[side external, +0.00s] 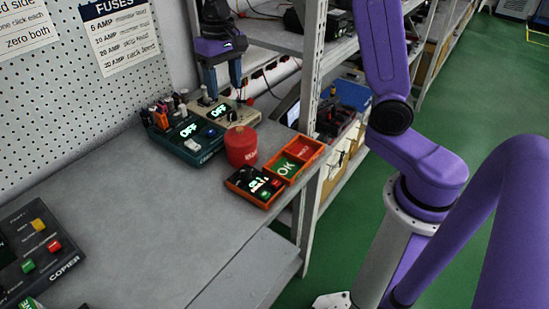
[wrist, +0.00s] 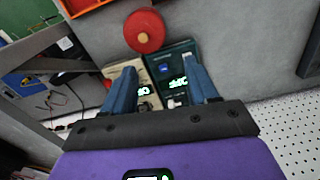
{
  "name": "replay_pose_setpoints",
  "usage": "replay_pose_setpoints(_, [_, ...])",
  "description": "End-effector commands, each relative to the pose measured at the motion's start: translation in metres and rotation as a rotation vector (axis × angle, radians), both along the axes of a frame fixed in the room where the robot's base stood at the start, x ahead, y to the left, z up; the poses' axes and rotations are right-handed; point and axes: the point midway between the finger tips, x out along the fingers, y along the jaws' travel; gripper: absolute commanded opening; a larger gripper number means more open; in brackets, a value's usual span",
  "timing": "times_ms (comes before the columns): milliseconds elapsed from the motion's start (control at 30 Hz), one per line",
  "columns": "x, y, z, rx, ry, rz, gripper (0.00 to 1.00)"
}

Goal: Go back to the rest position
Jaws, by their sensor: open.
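My gripper (side external: 224,91) is above the back of the bench, fingers pointing down, open with nothing between them. In the side view its fingertips are over the beige unit (side external: 243,118), which has a lit OFF display. The dark teal unit (side external: 203,153), also showing OFF, stands beside it to the left. In the wrist view my gripper (wrist: 162,78) shows its two blue fingers apart, with the beige unit (wrist: 140,75) and the teal unit (wrist: 176,62) beyond and between them. I cannot tell the exact height of the fingertips above the units.
A red canister (side external: 241,147) stands in front of the units. An orange two-part tray (side external: 309,149) marked OK and a black device in an orange frame (side external: 238,186) are to its right. A black copier box (side external: 43,248) is at left. The bench middle (side external: 150,225) is clear. A shelf post (side external: 312,70) stands near.

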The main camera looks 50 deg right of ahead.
Motion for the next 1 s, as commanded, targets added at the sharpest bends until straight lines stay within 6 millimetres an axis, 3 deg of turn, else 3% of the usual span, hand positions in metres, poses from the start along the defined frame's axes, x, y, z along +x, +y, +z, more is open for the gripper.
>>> replay_pose_setpoints(200, [-0.065, 0.022, -0.003, 0.001, -0.006, 0.265, 0.58])
replay_pose_setpoints(467, [-0.146, 0.028, -0.012, 0.002, -0.011, 0.578, 0.58])
replay_pose_setpoints(800, [-0.249, 0.006, -0.032, 0.005, -0.018, 0.983, 0.58])
replay_pose_setpoints(1000, [-0.290, -0.012, -0.043, 0.006, -0.021, 1.159, 0.58])
